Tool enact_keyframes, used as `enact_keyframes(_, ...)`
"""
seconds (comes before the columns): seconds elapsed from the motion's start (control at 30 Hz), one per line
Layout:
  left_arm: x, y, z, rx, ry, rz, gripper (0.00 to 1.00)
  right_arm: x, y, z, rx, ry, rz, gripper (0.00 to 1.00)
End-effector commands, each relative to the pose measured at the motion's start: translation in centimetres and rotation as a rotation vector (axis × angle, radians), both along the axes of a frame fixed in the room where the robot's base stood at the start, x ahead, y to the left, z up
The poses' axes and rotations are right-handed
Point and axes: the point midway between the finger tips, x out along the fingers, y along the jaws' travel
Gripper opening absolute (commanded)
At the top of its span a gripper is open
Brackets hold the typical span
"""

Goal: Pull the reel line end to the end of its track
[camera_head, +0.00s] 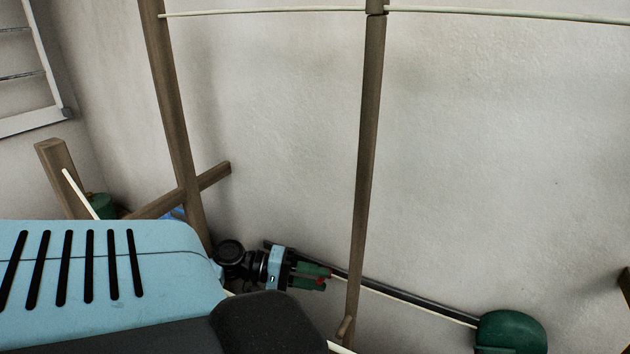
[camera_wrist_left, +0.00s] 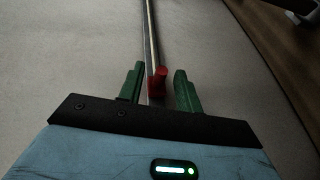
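The reel is a dark green rounded housing (camera_head: 511,332) at the lower right of the head view. A dark straight track (camera_head: 400,293) runs from it up and left along the wall, with a pale line (camera_head: 420,307) below it. The red line end (camera_head: 320,281) is at my left gripper (camera_head: 322,279). In the left wrist view, the red line end (camera_wrist_left: 157,83) stands between the green fingers of my left gripper (camera_wrist_left: 159,69), with a small gap on each side. The fingers are open around it. The right gripper is not seen.
A wooden post (camera_head: 366,180) stands in front of the track, between my left gripper and the reel. Another post (camera_head: 175,130) with a crosspiece stands at left. A pale cord (camera_head: 270,11) runs across the top. The plastered wall (camera_head: 500,150) is close behind.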

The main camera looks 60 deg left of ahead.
Motion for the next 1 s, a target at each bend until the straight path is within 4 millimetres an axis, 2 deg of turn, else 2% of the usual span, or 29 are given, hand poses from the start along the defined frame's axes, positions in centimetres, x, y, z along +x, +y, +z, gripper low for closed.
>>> enact_keyframes(0.23,0.0,0.0,0.6,0.002,-0.002,-0.001,0.34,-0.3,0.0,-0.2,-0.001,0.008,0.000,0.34)
enact_keyframes(0.43,0.0,0.0,3.6,0.004,-0.004,-0.002,0.34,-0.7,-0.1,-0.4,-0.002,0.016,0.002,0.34)
enact_keyframes(0.5,-0.8,-1.1,3.9,-0.002,-0.006,-0.003,0.40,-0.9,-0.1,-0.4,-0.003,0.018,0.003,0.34)
enact_keyframes(0.67,-2.8,-3.5,4.2,-0.005,-0.005,-0.005,0.42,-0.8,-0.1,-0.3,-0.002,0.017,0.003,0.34)
enact_keyframes(0.7,-3.3,-4.1,4.3,-0.005,-0.006,-0.005,0.34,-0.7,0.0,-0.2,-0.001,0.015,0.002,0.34)
enact_keyframes(1.0,-7.2,-8.8,4.6,-0.002,-0.001,-0.001,0.34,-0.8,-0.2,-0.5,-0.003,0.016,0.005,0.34)
